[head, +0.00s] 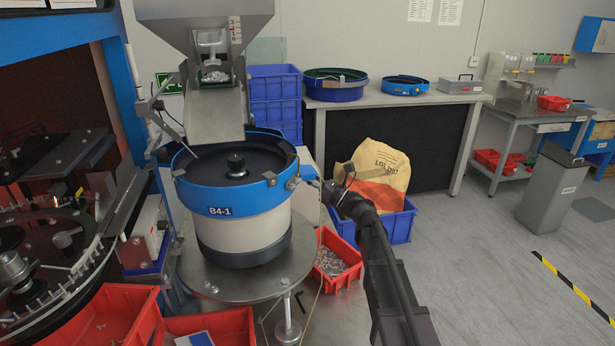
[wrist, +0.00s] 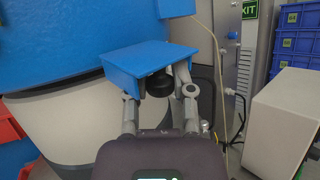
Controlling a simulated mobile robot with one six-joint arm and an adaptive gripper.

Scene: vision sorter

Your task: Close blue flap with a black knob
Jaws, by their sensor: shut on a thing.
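The blue flap (wrist: 145,62) stands out from the bowl's blue side wall in the wrist view, with its broad face tilted up. Its black knob (wrist: 160,84) sits under the flap's near edge, between my fingers. My gripper (wrist: 157,88) is shut on the knob. The flap belongs to the blue bowl feeder (head: 238,198) labelled B4-1. In the head view my gripper (head: 316,186) reaches the feeder's right side from the lower right. The flap and knob are too small there to make out clearly.
A metal hopper (head: 205,25) and chute hang over the feeder. A red bin (head: 338,262) of small parts stands below my arm. A blue crate (head: 398,225) holding a paper sack is behind it. A white box (wrist: 287,125) stands right of my gripper in the wrist view.

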